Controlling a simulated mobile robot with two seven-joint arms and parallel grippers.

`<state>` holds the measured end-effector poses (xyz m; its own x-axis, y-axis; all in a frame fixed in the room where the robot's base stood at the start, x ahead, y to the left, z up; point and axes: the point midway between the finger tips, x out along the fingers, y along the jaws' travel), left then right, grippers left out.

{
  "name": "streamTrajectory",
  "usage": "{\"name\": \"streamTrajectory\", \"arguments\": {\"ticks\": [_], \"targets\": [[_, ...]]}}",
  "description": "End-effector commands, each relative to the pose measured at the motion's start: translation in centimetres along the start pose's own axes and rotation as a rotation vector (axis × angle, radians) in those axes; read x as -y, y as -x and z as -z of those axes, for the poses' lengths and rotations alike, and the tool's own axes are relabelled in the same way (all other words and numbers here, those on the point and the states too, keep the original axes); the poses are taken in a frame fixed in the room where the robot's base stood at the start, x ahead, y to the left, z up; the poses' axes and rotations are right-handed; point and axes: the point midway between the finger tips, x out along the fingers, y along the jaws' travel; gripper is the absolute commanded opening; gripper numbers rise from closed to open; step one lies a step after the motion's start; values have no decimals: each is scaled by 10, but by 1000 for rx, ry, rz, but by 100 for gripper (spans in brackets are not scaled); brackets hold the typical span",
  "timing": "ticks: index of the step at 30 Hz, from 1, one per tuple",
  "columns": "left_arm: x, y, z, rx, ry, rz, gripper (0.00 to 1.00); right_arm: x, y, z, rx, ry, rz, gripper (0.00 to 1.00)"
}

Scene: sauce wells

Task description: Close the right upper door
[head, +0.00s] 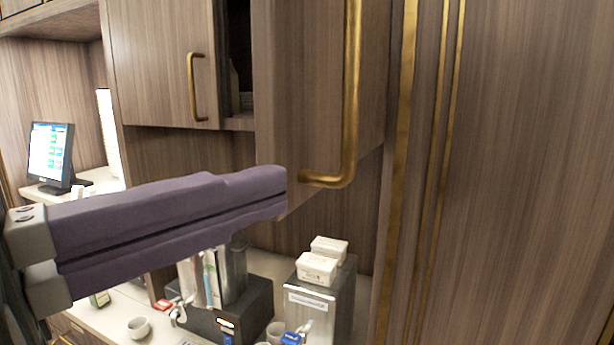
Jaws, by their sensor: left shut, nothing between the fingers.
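The right upper door (305,75) is a wood-grain cabinet door with a long brass handle (352,90). It stands ajar, swung out toward me, with a dark gap into the cabinet on its left. My left gripper (284,190) reaches in from the left with its long purple fingers shut and empty. Its fingertips are in front of the door's lower left corner in the picture, left of the handle's lower end. I cannot tell whether they touch the door. My right gripper is out of view.
The left upper door (165,62) looks closed. Below is a white counter (265,262) with a dispenser (325,300) topped by white boxes (318,268), another dispenser (232,275) and a cup (138,327). A monitor (50,153) stands far left. A tall wood panel (530,150) fills the right.

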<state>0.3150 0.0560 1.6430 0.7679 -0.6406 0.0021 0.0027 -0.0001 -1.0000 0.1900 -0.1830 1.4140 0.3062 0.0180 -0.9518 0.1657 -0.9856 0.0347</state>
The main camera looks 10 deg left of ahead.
Motion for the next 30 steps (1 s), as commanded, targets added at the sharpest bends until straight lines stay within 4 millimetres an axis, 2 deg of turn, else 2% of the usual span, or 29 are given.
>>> {"name": "streamTrajectory", "arguments": {"ticks": [1, 20, 24, 30], "targets": [[-4, -6, 0, 1, -2, 8, 0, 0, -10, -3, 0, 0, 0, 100], [-4, -69, 1, -3, 1, 3, 0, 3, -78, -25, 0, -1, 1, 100], [2, -62, -18, 3, -1, -9, 0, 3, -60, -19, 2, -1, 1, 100], [0, -57, -34, 0, 1, -7, 0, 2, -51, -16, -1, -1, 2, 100]]}}
